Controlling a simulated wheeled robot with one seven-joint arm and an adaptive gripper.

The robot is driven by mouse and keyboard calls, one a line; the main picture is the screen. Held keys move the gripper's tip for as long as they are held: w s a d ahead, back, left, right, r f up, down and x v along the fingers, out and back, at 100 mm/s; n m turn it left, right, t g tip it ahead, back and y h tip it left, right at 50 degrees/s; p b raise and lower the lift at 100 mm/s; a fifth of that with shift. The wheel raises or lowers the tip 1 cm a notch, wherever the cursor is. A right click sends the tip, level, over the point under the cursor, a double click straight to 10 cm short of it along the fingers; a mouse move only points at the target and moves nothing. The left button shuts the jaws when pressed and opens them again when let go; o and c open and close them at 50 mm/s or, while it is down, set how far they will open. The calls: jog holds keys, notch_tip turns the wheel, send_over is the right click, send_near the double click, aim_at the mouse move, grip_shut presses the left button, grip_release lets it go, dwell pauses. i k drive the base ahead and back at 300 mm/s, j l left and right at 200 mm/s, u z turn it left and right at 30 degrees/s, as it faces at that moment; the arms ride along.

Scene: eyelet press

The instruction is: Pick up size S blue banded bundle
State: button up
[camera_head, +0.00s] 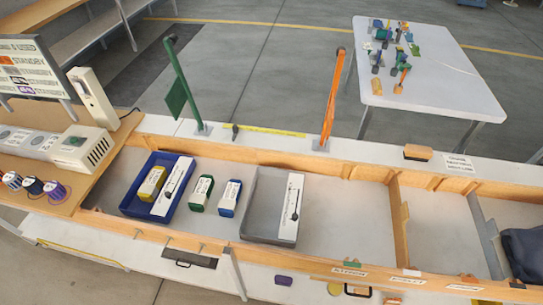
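A small blue bundle with a white band (230,197) lies flat on the grey floor of a wooden-edged bench section, just left of the grey tray. Dark marks on its band are too small to read, so its size cannot be told. A similar green bundle with a white band (201,193) lies to its left, with a narrow gap between them. My gripper is not in view, and nothing covers the blue bundle.
A blue tray (131,204) holds a yellow piece (152,183) and a white strip. A grey tray (262,208) holds another white strip (291,210). Green (181,83) and orange (331,97) posts stand behind. The bench floor right of the grey tray (349,211) is clear.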

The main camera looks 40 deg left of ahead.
aim_at(227, 206)
jog(key=u, duration=2.25)
jog(key=i+j+z, duration=0.1)
jog(key=j, duration=0.25)
jog(key=i+j, duration=0.25)
jog(key=i+j+z, duration=0.15)
jog(key=j, duration=0.3)
jog(key=i+j+z, duration=0.1)
jog(key=j, duration=0.25)
jog(key=i+j, duration=0.2)
jog(key=j, duration=0.2)
jog(key=i+j+z, duration=0.15)
jog(key=j, duration=0.2)
jog(key=i+j+z, duration=0.1)
jog(key=j, duration=0.3)
jog(key=i+j, duration=0.1)
jog(key=j, duration=0.3)
jog(key=z, duration=0.05)
